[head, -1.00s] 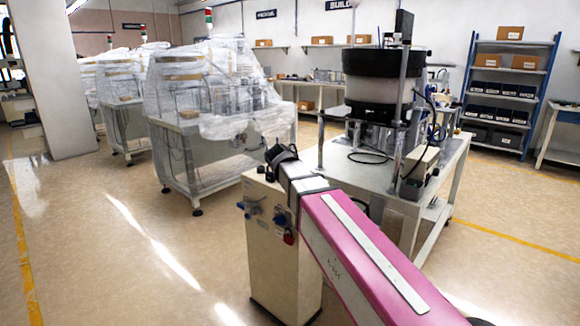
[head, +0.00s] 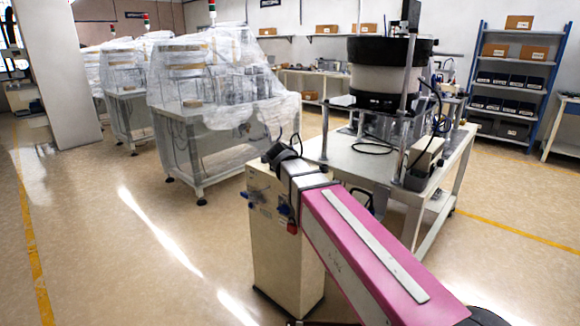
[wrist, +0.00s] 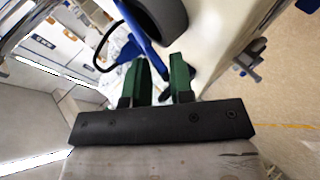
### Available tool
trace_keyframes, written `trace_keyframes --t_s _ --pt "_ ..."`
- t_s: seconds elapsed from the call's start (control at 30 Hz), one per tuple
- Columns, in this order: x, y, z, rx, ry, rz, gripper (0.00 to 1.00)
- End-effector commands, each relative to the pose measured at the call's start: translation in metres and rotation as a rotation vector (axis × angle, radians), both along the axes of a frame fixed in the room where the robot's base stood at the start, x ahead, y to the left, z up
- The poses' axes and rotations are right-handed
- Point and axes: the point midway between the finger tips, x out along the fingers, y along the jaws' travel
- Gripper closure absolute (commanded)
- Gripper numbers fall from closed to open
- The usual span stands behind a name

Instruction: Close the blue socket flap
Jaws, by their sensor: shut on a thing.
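The pale cabinet (head: 283,250) stands at the centre of the head view. Blue sockets or flaps (head: 250,197) show on its left face, with another small blue part and a red part near its right corner. My gripper (wrist: 160,72) shows in the wrist view as two green fingers with a narrow gap between them. A blue part, seemingly the blue socket flap (wrist: 141,36), runs from the top of that view down to the fingertips, and the fingers are shut on it. The exact contact is partly hidden. In the head view the fingers cannot be made out behind my arm.
A table (head: 345,158) carrying a black and white bowl feeder (head: 385,78) stands right behind the cabinet. Plastic-wrapped machines (head: 215,90) stand at the left. A blue shelf rack (head: 515,85) is at the back right. The floor left of the cabinet is clear.

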Motion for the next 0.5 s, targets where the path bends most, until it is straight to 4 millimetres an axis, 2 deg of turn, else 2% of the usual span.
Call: trace_keyframes --t_s 0.17,0.2,0.23,0.5 --pt "-0.0017 -0.0001 -0.0020 0.007 0.007 -0.004 1.00" --pt "-0.0018 -0.0001 -0.0021 0.007 0.007 -0.004 0.69" --pt "-0.0017 -0.0001 -0.0020 0.007 0.007 -0.004 0.66" --pt "-0.0012 -0.0001 -0.0004 0.003 0.003 -0.002 0.66"
